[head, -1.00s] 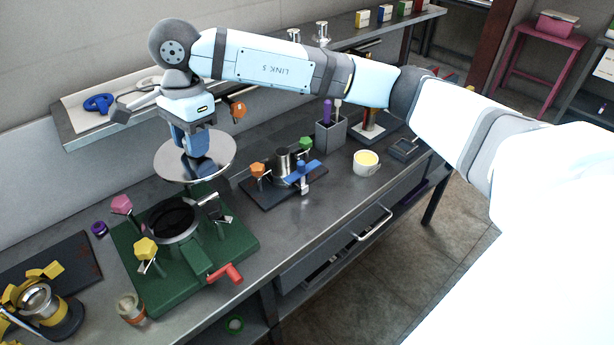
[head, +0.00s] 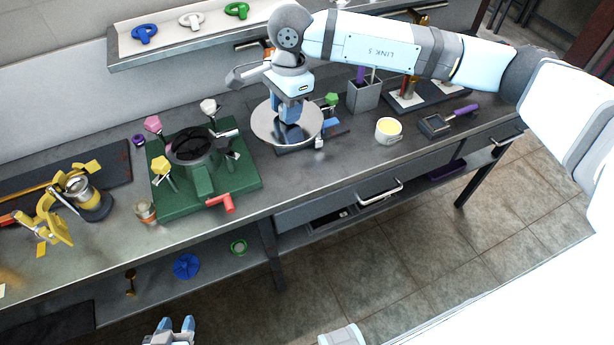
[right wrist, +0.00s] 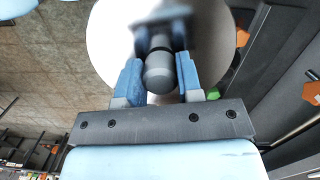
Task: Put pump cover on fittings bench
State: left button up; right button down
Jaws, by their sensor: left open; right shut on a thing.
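The pump cover, a round shiny metal disc (head: 262,127), is held level by my right gripper (head: 289,128). In the right wrist view, the blue fingers (right wrist: 160,80) are shut on the grey knob at the middle of the disc (right wrist: 108,40). The disc is above the dark plate with a small clamp fixture and hides most of it; I cannot tell the gap. The long metal bench (head: 330,180) runs under it. The green pump stand (head: 240,182) with its open dark bore is to the left of the disc. My left gripper (head: 175,327) is open and empty at the bottom edge, in front of the bench.
A yellow clamp fixture (head: 55,218) and a small jar (head: 145,212) are left. A wall shelf (head: 190,45) holds coloured rings. Bench front between stand and cup is clear.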

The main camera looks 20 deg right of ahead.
jog(key=shift+s+d, duration=0.1)
jog(key=shift+d, duration=0.05)
jog(key=shift+f, duration=0.35)
notch_tip(320, 180, down, 14)
jog(key=p, duration=0.2)
jog(key=shift+f+p, duration=0.25)
jog(key=shift+p, duration=0.1)
notch_tip(320, 180, down, 4)
jog(key=shift+f+p, duration=0.25)
jog(key=shift+p, duration=0.05)
jog(key=shift+f, duration=0.25)
jog(key=shift+f, duration=0.2)
jog(key=c, duration=0.8)
grip_release()
